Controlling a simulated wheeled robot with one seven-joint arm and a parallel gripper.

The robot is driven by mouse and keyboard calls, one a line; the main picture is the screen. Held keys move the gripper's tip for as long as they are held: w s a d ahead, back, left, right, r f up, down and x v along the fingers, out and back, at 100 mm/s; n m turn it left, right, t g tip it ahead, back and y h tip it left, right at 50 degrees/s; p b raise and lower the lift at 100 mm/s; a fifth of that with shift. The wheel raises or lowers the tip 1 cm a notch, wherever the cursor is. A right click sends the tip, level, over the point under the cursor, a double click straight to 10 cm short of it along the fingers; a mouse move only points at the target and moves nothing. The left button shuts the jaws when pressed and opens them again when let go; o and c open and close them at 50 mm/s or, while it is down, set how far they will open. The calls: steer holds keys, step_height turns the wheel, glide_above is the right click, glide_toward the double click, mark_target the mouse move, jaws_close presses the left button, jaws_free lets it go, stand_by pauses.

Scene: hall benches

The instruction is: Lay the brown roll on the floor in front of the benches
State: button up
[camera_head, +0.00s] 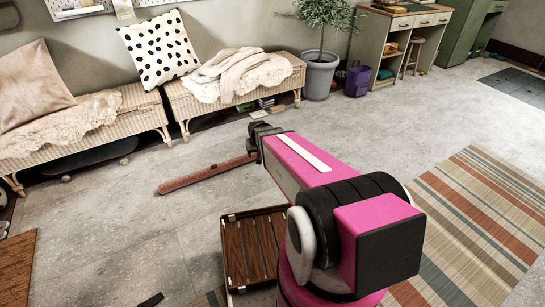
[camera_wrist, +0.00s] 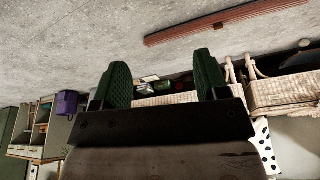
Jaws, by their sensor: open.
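The brown roll (camera_head: 207,174) is a long, thin, reddish-brown bar lying on the grey floor in front of the benches. Its right end reaches close to my gripper in the head view, where my arm partly hides it. In the wrist view, which is upside down, the roll (camera_wrist: 225,24) shows near the top edge, apart from my fingers. My gripper (camera_wrist: 161,76) is open, with green pads and nothing held between them; it also shows in the head view (camera_head: 259,130). The wicker benches are the left one (camera_head: 85,140) and the right one (camera_head: 215,107), against the wall.
A slatted wooden rack (camera_head: 252,247) stands beside my base. A striped rug (camera_head: 480,215) lies at right and a brown mat (camera_head: 16,268) at lower left. A potted plant (camera_head: 320,75) and purple bag (camera_head: 358,80) stand past the right bench. Floor before the benches is mostly clear.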

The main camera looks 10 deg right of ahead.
steer(key=s+d+r+g, duration=0.1)
steer(key=s+d+r, duration=0.1)
steer(key=s+r, duration=0.3)
steer(key=s+d+r+g, duration=0.2)
steer(key=s+r, duration=0.2)
steer(key=s, duration=0.6)
steer(key=shift+d+r+m, duration=0.15)
steer(key=shift+r+m, duration=0.2)
steer(key=shift+m, duration=0.05)
